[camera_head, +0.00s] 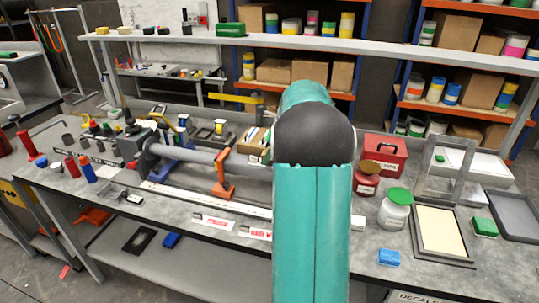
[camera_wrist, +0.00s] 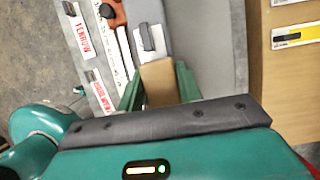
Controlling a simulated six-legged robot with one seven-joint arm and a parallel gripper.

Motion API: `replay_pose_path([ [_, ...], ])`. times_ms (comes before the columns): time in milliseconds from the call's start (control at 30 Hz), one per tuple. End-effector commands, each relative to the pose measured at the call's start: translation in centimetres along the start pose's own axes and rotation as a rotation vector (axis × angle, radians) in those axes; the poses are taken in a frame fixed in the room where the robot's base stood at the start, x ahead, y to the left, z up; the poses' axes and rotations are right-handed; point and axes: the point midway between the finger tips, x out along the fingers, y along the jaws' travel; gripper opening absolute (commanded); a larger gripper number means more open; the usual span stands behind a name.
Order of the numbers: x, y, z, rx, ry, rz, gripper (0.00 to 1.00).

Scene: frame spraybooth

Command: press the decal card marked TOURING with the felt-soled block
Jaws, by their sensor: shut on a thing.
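In the wrist view my gripper (camera_wrist: 158,70) has its two green fingers closed on a tan block (camera_wrist: 158,85). Its sole is hidden, so I cannot see any felt. Two white cards with red lettering lie left of the fingers, an upper card (camera_wrist: 84,30) and a lower card (camera_wrist: 101,92). The lettering is too blurred for me to tell which is TOURING. In the head view, red-marked cards lie along the bench's front edge, a left card (camera_head: 213,221) and a right card (camera_head: 255,232). My teal arm hides the gripper and block there.
A clamped grey tube (camera_head: 200,160) lies along the bench (camera_head: 60,175). Right of my arm stand a red box (camera_head: 385,152), a white jar with a green lid (camera_head: 394,212), a blue block (camera_head: 388,257) and a framed cream screen (camera_head: 440,232). A shelf (camera_head: 300,43) spans the back.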

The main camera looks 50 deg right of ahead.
Motion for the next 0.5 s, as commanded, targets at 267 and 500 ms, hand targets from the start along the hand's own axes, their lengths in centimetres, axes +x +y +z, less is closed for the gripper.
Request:
replay_pose_path([
  [267, -0.02, 1.16, 0.02, -0.001, 0.001, 0.0, 0.17],
  [500, 0.25, 0.3, -0.1, 0.0, 0.002, 0.001, 0.17],
])
